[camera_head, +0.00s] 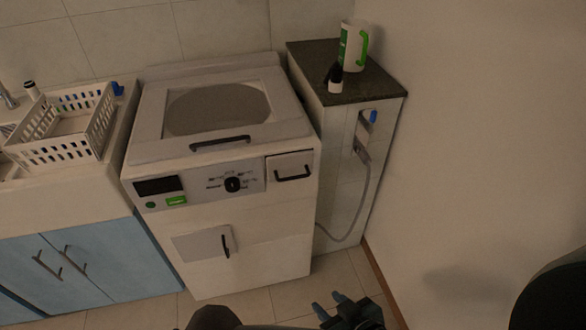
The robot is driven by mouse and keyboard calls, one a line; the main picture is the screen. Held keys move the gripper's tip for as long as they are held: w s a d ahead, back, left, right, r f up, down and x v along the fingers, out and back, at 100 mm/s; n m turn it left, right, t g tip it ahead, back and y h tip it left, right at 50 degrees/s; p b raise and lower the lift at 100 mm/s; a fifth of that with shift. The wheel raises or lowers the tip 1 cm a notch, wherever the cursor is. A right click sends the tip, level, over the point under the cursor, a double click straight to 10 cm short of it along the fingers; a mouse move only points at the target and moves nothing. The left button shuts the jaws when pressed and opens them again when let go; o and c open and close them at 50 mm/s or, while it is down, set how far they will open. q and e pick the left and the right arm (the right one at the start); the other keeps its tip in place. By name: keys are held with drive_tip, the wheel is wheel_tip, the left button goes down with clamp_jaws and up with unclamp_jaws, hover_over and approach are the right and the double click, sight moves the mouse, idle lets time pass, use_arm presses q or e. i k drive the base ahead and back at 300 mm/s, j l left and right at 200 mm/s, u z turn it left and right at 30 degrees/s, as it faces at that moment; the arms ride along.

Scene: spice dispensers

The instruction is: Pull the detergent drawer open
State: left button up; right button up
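The detergent drawer (290,160) is a pale panel with a dark bar handle (293,175), at the upper right of the washing machine's front (240,262). It looks flush with the front. My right gripper (328,303) is at the bottom of the view, low in front of the machine and well below the drawer. Its two bluish fingers are apart with nothing seen between them. It touches neither the drawer nor the handle. My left gripper is not in view.
The machine has a top lid (218,108), a dial (232,184) and a lower door (203,246). A side cabinet (340,165) with a hose, jug (352,45) and bottle (335,79) stands right. A dish rack (62,140) is left. Floor in front is partly clear.

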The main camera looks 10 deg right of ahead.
sight(295, 166)
drive_tip(key=i+l+z, duration=0.1)
drive_tip(key=l+z, duration=0.25)
drive_tip(key=i+l+z, duration=0.1)
drive_tip(key=z, duration=0.25)
drive_tip(key=i+l+z, duration=0.2)
drive_tip(key=z, duration=0.15)
